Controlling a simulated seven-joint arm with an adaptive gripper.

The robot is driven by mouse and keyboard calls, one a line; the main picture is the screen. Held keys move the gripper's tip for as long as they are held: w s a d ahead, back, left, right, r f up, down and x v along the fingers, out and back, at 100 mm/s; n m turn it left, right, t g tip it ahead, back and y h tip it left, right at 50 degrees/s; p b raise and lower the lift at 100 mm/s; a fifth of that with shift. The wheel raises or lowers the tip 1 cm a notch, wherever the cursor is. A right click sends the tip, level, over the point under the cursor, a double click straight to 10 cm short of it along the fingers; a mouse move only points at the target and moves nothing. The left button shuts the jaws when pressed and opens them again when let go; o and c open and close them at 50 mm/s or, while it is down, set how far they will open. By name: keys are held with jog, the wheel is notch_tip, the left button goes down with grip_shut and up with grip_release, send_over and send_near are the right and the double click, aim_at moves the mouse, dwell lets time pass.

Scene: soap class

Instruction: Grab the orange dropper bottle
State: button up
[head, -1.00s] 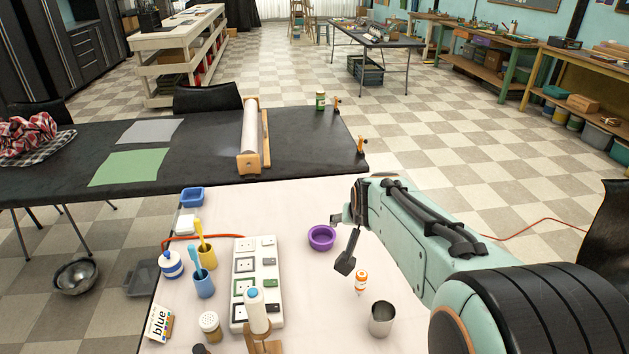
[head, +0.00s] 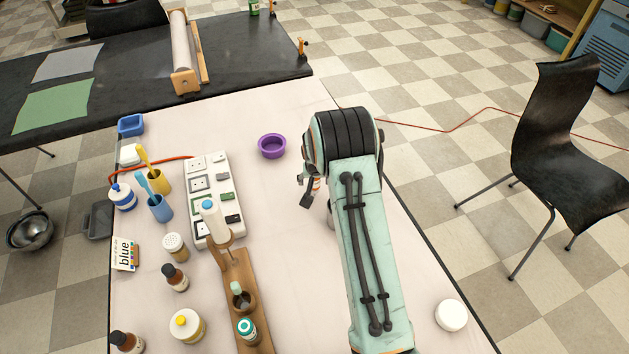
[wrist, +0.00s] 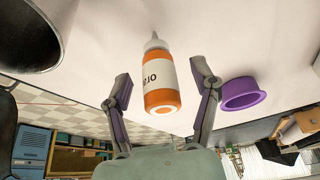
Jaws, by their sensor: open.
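The orange dropper bottle (wrist: 158,85) has a white label with dark letters and a pale pointed tip. In the wrist view it shows between the two fingers of my gripper (wrist: 162,72). The gripper is open, with a gap visible on each side of the bottle; how deep the bottle sits between the fingers is hard to tell. In the head view my arm hides most of the bottle, and only a sliver of it (head: 317,185) shows beside a dark finger of my gripper (head: 307,199).
A metal cup (wrist: 28,30) stands close by, mostly hidden by my arm in the head view. A purple bowl (head: 272,146) is to the left of my gripper. A power strip (head: 214,185) and several bottles and brush pots fill the table's left side. A white round lid (head: 451,315) lies right.

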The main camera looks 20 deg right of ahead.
jog(key=c, duration=1)
jog(key=shift+c, duration=0.2)
jog(key=shift+r, duration=0.1)
